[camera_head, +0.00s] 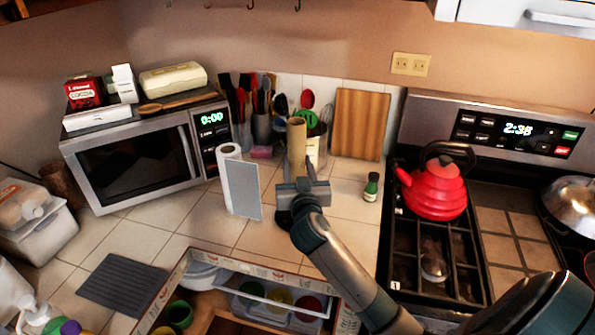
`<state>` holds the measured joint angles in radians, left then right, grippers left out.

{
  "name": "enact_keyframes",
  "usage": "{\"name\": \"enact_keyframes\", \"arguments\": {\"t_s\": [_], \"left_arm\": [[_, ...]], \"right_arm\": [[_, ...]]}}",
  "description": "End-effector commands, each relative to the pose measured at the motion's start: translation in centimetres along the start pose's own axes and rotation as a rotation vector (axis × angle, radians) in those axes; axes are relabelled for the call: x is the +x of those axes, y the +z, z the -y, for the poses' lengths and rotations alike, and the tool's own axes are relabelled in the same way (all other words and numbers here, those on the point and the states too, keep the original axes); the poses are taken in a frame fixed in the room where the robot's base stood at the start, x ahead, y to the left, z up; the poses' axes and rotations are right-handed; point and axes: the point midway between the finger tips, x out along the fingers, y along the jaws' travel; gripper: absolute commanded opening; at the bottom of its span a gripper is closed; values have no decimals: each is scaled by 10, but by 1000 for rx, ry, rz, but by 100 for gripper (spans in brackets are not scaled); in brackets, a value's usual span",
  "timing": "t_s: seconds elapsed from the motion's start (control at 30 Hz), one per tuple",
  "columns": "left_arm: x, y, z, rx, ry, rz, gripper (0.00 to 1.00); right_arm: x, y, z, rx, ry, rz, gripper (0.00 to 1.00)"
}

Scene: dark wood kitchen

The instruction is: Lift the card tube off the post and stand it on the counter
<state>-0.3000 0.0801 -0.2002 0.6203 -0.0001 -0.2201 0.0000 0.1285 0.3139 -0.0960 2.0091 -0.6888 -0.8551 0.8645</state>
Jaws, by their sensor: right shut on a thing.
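The card tube (297,134) is a plain brown upright cylinder near the middle of the head view. My right gripper (297,168) reaches in from the lower right and is shut on the tube's lower part, with a finger at each side. The tube's lower end is hidden by the gripper. A dark rounded shape (284,222) shows on the counter just below the gripper, partly covered; it may be the post's base. The post itself is not visible, so I cannot tell whether the tube is around it. My left gripper is not in view.
A white roll with a grey panel (244,188) stands left of my gripper. Utensil holders (262,128) and a cutting board (361,124) stand behind. A green bottle (371,187) and the stove with a red kettle (437,190) are right.

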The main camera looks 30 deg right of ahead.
Motion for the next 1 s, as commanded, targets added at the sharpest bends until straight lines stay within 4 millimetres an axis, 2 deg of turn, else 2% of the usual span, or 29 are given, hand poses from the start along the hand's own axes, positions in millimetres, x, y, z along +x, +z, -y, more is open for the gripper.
{"name": "enact_keyframes", "arguments": {"t_s": [0.47, 0.8, 1.0], "left_arm": [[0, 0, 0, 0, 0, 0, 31], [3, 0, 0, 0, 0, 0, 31], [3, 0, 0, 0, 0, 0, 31]], "right_arm": [[0, -3, 1, 4, 0, 0, 16], [0, -35, 1, 7, 2, 0, 16], [0, -43, 0, 0, 0, 0, 16]]}}
